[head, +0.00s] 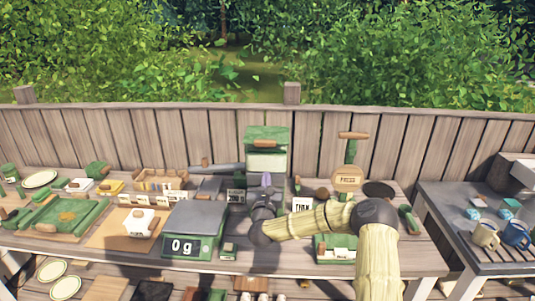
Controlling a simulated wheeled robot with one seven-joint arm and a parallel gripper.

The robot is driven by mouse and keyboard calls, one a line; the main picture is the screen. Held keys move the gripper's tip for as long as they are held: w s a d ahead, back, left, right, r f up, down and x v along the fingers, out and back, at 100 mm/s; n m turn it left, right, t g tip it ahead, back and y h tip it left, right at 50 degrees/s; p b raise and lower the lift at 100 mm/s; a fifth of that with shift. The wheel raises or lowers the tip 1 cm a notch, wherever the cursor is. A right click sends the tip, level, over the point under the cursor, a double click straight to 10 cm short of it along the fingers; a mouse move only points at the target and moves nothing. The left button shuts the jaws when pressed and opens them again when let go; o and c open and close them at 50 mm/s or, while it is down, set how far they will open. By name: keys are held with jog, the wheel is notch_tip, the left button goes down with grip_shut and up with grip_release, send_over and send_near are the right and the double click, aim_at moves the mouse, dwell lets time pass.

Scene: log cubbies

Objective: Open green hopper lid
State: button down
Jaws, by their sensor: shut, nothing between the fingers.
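The green hopper (267,163) stands at the back of the table, near the fence, with a pale front panel. Its green lid (267,132) is on top, with a brown wooden handle (264,143) along the front edge. I cannot tell whether there is a gap under the lid. My gripper (266,179) points up in front of the hopper, below the lid handle. Its fingers are shut and hold nothing. Whether they touch the hopper's front cannot be told. The gripper and arm hide part of the table in front of the hopper.
A scale (194,225) reading 0 g stands left of my arm. A press (348,178) with a wooden handle stands right of the hopper. Green trays (75,213) and small containers crowd the left. Mugs (485,234) stand on the right-hand table. The wooden fence (70,135) runs behind.

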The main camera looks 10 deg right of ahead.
jog(key=p+x, duration=0.2)
jog(key=x, duration=0.4)
jog(key=shift+r, duration=0.2)
jog(key=r+p, duration=0.2)
jog(key=r, duration=0.1)
jog(key=shift+w+p, duration=0.2)
jog(key=shift+p, duration=0.15)
jog(key=shift+r, duration=0.45)
jog(key=shift+d+p, duration=0.1)
jog(key=shift+p, duration=0.2)
